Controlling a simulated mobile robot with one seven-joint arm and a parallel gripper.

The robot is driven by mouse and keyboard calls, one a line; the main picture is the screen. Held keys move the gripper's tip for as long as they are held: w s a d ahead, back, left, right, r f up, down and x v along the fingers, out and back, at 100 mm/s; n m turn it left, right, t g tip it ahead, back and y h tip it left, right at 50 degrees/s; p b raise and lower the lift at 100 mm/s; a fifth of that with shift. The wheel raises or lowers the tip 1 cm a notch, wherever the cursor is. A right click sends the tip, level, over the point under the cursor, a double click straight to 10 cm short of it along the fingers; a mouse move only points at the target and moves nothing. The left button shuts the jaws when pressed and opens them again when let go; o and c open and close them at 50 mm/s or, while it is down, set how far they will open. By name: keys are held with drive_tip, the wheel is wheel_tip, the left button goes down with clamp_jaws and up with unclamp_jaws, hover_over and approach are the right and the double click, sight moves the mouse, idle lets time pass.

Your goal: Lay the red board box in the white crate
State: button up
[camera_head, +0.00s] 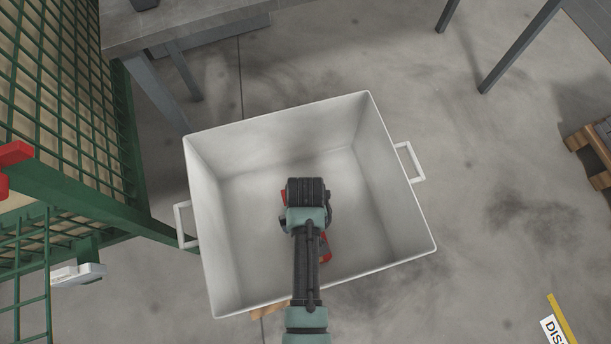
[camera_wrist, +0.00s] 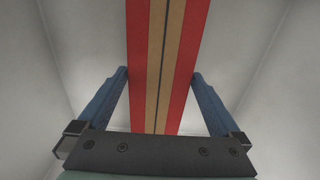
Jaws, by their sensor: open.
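The white crate (camera_head: 228,250) stands open on the floor in the head view, with a handle on each side. My arm reaches over its near wall, with the wrist inside the crate's outline. The red board box (camera_wrist: 138,60), red with tan bands and a dark centre line, runs between my gripper's (camera_wrist: 160,75) two blue fingers in the wrist view. The fingers are open, one on each side of the box and close to its edges; I cannot tell whether they touch. Pale crate walls surround it. In the head view my arm hides most of the box; small red patches show beside the arm.
A green mesh cage (camera_head: 125,160) stands left of the crate. A grey table (camera_head: 190,22) is behind it at upper left. A wooden pallet (camera_head: 590,150) lies at the far right.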

wheel_tip(320, 180, up, 8)
drive_tip(key=shift+f+p, duration=0.1)
drive_tip(key=shift+p, duration=1.1)
drive_tip(key=shift+w+r, duration=0.2)
drive_tip(key=shift+r, duration=0.2)
drive_tip(key=w+r+t, duration=0.9)
drive_tip(key=w+r, duration=1)
drive_tip(key=r, duration=0.2)
drive_tip(key=w+r+m+t, duration=0.1)
drive_tip(key=w+r+t, duration=0.15)
drive_tip(key=r, duration=0.55)
drive_tip(key=w+r+t, duration=0.1)
drive_tip(key=r+t, duration=0.2)
drive_tip(key=r, duration=0.5)
drive_tip(key=s+r+m+t, duration=0.1)
drive_tip(key=s+r+t, duration=0.15)
drive_tip(key=r, duration=0.85)
drive_tip(key=s+r+t, duration=0.2)
drive_tip(key=r+t, duration=0.2)
drive_tip(key=r, duration=0.7)
drive_tip(key=s+r+t, duration=0.6)
drive_tip(key=s+r, duration=0.5)
drive_tip(key=r, duration=0.4)
drive_tip(key=shift+s+a+m, duration=0.3)
drive_tip(key=shift+a+m, duration=0.05)
drive_tip(key=shift+m, duration=0.05)
drive_tip(key=shift+r, duration=0.1)
